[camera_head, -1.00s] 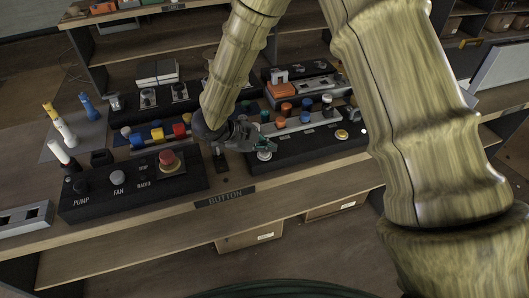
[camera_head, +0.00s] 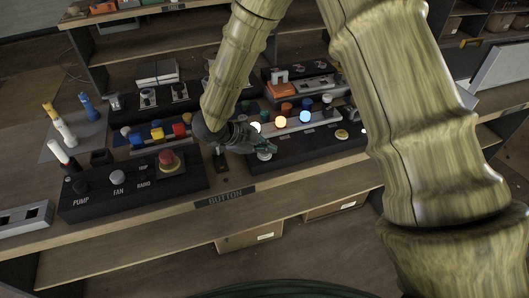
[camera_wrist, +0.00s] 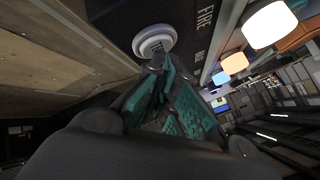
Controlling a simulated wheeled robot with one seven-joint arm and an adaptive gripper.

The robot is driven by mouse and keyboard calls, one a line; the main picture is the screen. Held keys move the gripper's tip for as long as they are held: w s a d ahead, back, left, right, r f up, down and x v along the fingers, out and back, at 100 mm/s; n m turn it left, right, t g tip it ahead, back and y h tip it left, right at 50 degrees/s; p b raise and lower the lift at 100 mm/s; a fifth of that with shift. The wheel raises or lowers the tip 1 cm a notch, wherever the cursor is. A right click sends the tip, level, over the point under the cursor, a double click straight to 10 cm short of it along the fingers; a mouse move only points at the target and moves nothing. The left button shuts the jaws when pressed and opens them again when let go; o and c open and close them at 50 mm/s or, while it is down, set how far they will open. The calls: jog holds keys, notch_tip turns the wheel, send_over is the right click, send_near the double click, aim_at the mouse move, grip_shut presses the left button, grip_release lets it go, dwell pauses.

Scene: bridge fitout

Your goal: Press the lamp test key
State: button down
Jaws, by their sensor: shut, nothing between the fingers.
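The lamp test key appears to be the white round key (camera_head: 264,155) at the front left of the black lamp panel (camera_head: 300,152). Several lamps on the panel are lit, including a white one (camera_head: 255,127), an orange one (camera_head: 281,121) and a blue one (camera_head: 305,116).
Left of the panel stands a black box with a red mushroom button (camera_head: 169,160) and PUMP and FAN knobs. A yellow round button (camera_head: 342,134) sits at the lamp panel's right. An orange block (camera_head: 281,90) is behind. The desk's front strip is clear.

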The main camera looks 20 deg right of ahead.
aim_at(266, 155)
dwell(0.5)
jog(key=shift+r+p, duration=0.8)
notch_tip(266, 155, up, 5)
jog(key=p, duration=0.4)
jog(key=shift+f, duration=0.1)
dwell(0.9)
